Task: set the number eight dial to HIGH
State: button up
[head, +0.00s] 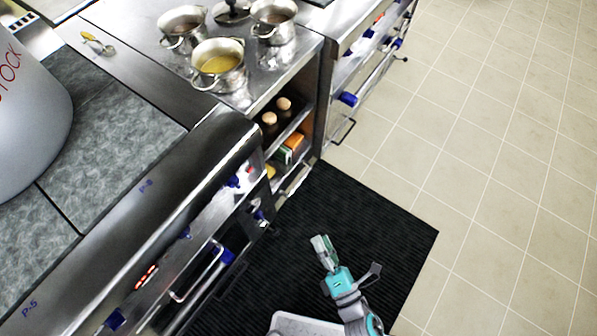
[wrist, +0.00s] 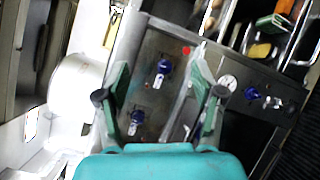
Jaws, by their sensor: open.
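Blue dials sit on the steel range front. I cannot read a number or setting on any dial, so I cannot tell which is number eight. My gripper (head: 322,246) is open and empty, over the black mat and apart from the panel. It also shows in the wrist view (wrist: 158,80).
A bar handle (head: 197,272) juts from the range front. A grey stockpot (head: 28,125) stands on top, left. Several small pots, one with yellow contents (head: 219,64), stand on the far counter. Shelves with bottles (head: 284,104) are below. The black mat (head: 385,232) and tiled floor are clear.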

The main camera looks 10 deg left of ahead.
jog(key=w+a+f+n+g+y, duration=0.35)
jog(key=w+a+n, duration=0.25)
jog(key=a+n, duration=0.45)
jog(key=n+g+y, duration=0.2)
jog(key=n+g, duration=0.3)
jog(key=n, duration=0.4)
send_near(240, 186)
jog(key=shift+t+h, duration=0.25)
jog(key=x, duration=1)
jog(key=shift+s+a+r, duration=0.15)
jog(key=shift+a, duration=0.1)
jog(key=c, duration=1.2)
